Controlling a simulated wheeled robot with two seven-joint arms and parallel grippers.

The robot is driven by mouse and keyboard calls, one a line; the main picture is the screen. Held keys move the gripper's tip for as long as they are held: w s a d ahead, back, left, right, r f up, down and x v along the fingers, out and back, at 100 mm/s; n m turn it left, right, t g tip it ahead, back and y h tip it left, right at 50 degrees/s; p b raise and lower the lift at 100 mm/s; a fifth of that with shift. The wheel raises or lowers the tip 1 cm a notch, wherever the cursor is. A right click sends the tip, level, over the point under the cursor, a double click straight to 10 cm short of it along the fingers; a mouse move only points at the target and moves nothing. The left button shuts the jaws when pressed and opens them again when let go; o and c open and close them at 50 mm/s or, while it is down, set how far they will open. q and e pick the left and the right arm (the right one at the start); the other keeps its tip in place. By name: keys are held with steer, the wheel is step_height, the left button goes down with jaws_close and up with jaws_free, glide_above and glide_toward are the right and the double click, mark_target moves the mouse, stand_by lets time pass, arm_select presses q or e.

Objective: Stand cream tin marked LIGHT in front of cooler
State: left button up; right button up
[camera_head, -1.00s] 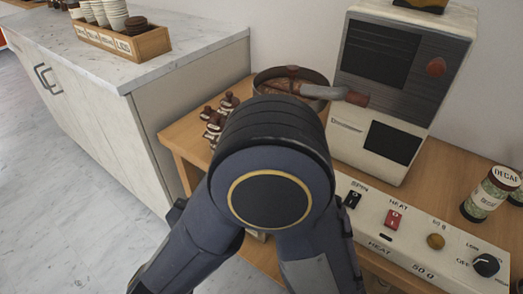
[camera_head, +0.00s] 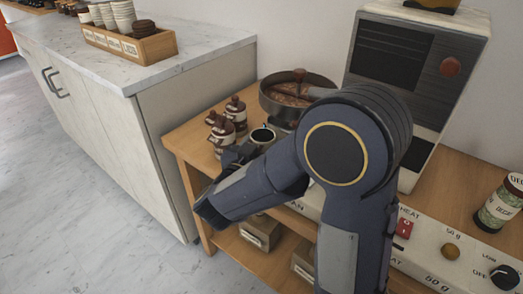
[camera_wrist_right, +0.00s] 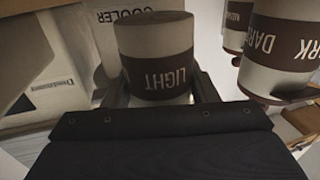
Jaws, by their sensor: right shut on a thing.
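The cream tin marked LIGHT (camera_wrist_right: 158,62), with a brown band, fills the middle of the right wrist view. My right gripper (camera_wrist_right: 161,95) is shut on it. A pale body marked COOLER (camera_wrist_right: 122,14) shows close behind it at upper left. In the head view my right gripper (camera_head: 238,158) is at the left end of the wooden stand, partly hidden by its own arm. Brown-lidded tins (camera_head: 237,111) stand close behind it; I cannot tell there which is LIGHT. The round pan (camera_head: 327,106) with a stirring arm is behind my arm. My left gripper is not in view.
The tin marked DARK (camera_wrist_right: 276,48) and another tin (camera_wrist_right: 238,25) are right of LIGHT in the wrist view. A dark-topped cup-like thing (camera_head: 263,136) is near the gripper. A control panel (camera_head: 440,240) and DECAF tin (camera_head: 498,205) lie right. A marble-topped cabinet (camera_head: 190,42) is left.

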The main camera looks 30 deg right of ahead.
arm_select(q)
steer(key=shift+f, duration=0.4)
arm_select(e)
steer(key=shift+a+f, duration=0.2)
steer(key=shift+f, duration=0.45)
steer(key=shift+f, duration=0.1)
steer(key=shift+f, duration=0.15)
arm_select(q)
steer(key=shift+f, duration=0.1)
arm_select(e)
steer(key=o, duration=1.2)
steer(key=shift+r, duration=0.2)
steer(key=shift+s+a, duration=0.2)
arm_select(q)
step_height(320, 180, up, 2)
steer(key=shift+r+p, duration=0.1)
steer(key=shift+p, duration=0.85)
arm_select(e)
steer(key=v, duration=1.1)
steer(key=shift+s+a, duration=0.15)
steer(key=shift+a, duration=0.05)
